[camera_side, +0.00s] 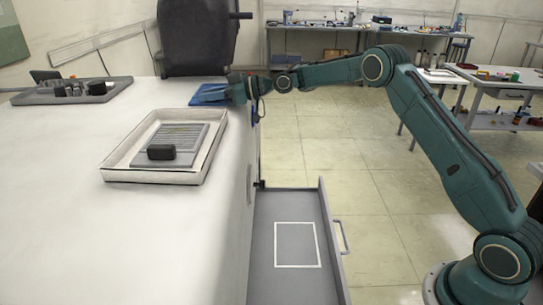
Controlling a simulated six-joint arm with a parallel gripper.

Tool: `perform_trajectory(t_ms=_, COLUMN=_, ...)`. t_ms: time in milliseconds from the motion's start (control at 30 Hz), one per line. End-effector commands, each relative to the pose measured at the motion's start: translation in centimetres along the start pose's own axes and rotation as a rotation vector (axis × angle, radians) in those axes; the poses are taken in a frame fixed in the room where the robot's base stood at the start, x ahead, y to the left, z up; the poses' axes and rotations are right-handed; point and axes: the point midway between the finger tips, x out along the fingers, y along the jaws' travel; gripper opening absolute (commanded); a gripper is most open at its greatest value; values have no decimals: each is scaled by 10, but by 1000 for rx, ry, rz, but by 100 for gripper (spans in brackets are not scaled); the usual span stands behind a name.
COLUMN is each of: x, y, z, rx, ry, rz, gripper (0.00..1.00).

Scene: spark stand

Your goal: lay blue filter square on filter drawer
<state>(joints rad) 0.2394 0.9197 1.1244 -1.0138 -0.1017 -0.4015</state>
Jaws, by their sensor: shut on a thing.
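The blue filter square (205,99) is at the far right edge of the white table top, flat or nearly so. My gripper (213,96) is at it, with its fingers pointing left, shut on the square. The fingers hide part of the square, and I cannot tell whether it touches the table or is just above it. The filter drawer (262,225) is pulled out of the table's right side, lower than the top and nearer the camera. Its grey floor has an empty white rectangle outline (297,245).
A white-rimmed tray (113,178) holds a grey ribbed plate (178,137) and a black block (161,152). A dark tray (75,100) with small parts sits at the back left. A black chair-like object (198,35) stands behind the table. The drawer handle (342,236) sticks out to the right.

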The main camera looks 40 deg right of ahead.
Motion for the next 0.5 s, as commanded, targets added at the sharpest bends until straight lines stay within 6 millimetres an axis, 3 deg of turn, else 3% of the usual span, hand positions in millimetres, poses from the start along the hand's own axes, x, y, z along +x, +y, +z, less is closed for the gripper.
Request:
perform_trajectory(t_ms=267, x=-2, y=0, z=-17, rx=-4, ry=2, rz=0, gripper=0)
perform_trajectory(t_ms=500, x=-8, y=0, z=-50, rx=-5, ry=3, rz=0, gripper=0)
